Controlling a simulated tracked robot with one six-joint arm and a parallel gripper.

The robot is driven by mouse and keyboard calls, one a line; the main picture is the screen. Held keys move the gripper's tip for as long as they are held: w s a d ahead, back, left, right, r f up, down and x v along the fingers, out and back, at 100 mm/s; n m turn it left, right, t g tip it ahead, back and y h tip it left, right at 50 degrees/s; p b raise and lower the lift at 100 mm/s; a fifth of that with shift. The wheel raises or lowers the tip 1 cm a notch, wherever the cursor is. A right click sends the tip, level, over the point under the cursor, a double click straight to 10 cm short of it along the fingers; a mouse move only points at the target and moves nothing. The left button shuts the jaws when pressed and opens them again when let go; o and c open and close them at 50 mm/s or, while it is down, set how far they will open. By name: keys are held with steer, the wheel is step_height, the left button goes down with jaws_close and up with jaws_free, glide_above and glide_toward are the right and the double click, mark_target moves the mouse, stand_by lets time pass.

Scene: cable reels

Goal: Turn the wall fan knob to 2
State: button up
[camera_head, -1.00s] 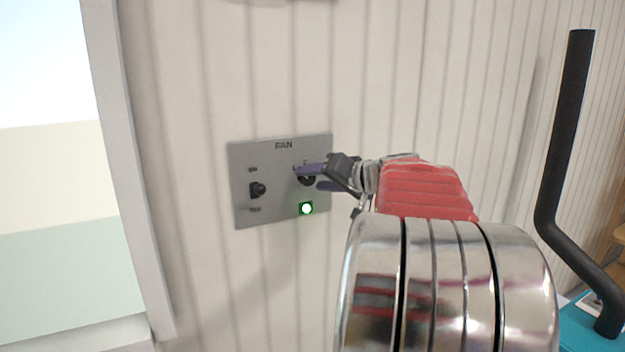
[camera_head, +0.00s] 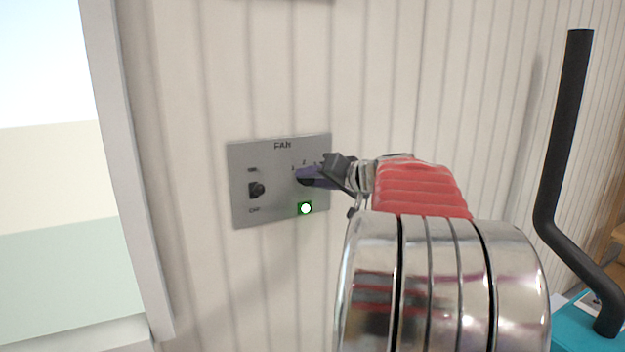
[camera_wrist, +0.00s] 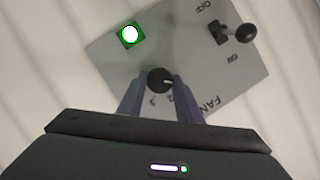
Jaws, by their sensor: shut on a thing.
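The grey FAN panel (camera_head: 280,212) is on the white wall, with numbers along the top of its right half. My gripper (camera_head: 302,176) is at that half, its dark purple fingers covering the knob in the head view. In the wrist view my gripper (camera_wrist: 159,88) is shut on the round black knob (camera_wrist: 159,78), one finger on each side. The knob's small white mark faces right in that view, towards the right finger. A 2 and a 3 show between the fingers; the mark does not appear to point straight at the 2.
A black toggle switch (camera_head: 256,190) between ON and OFF is left of the knob. A lit green lamp (camera_head: 305,209) is below it. A window frame (camera_head: 125,170) stands at left and a black bent tube (camera_head: 565,150) at right.

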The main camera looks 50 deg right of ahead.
steer(key=shift+d+f, duration=0.1)
stand_by(0.3)
steer(key=m, duration=0.1)
steer(key=m+t+y, duration=0.1)
steer(key=m, duration=0.1)
steer(key=shift+s+d+f+m, duration=0.1)
steer(key=shift+d+f+m, duration=0.1)
steer(key=shift+m, duration=0.1)
steer(key=shift+f+m+t+y, duration=0.1)
steer(key=shift+m+t+y, duration=0.1)
steer(key=shift+m+t, duration=0.65)
steer(key=shift+f+m+t+y, duration=0.1)
steer(key=shift+m+t+y, duration=0.2)
steer(key=shift+m, duration=1.05)
steer(key=o, duration=1)
steer(key=shift+o, duration=0.2)
steer(key=shift+r, duration=0.1)
steer(key=shift+s, duration=0.1)
